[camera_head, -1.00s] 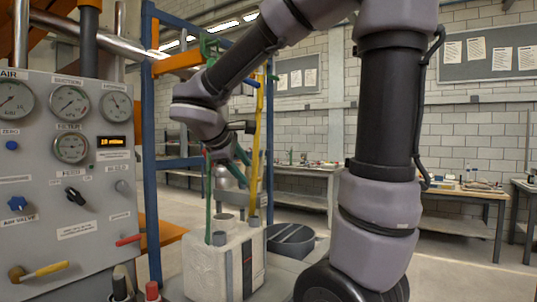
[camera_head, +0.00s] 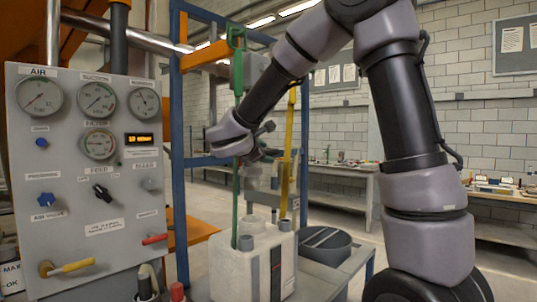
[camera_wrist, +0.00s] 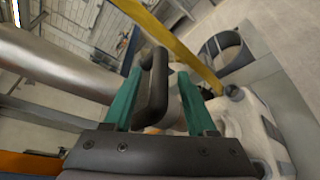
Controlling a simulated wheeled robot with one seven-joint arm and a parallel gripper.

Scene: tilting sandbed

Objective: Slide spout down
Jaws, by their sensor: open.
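The spout (camera_head: 254,182) looks like a grey metal piece between a green upright and a yellow upright, above the white container (camera_head: 228,268). My arm and gripper partly hide it. In the wrist view a black bar handle (camera_wrist: 155,92) stands between the two green fingers of my gripper (camera_wrist: 160,97). The fingers are open, one on each side of the handle. I cannot tell whether either finger touches it. In the head view my gripper (camera_head: 262,153) is beside the uprights, above the container, with its fingers hard to make out.
A gauge panel (camera_head: 75,210) with knobs and levers stands close on the left. The green upright (camera_head: 236,195) and yellow upright (camera_head: 286,170) flank the work spot. A dark round tub (camera_head: 326,245) sits right of the container. A blue frame post (camera_head: 179,150) stands behind.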

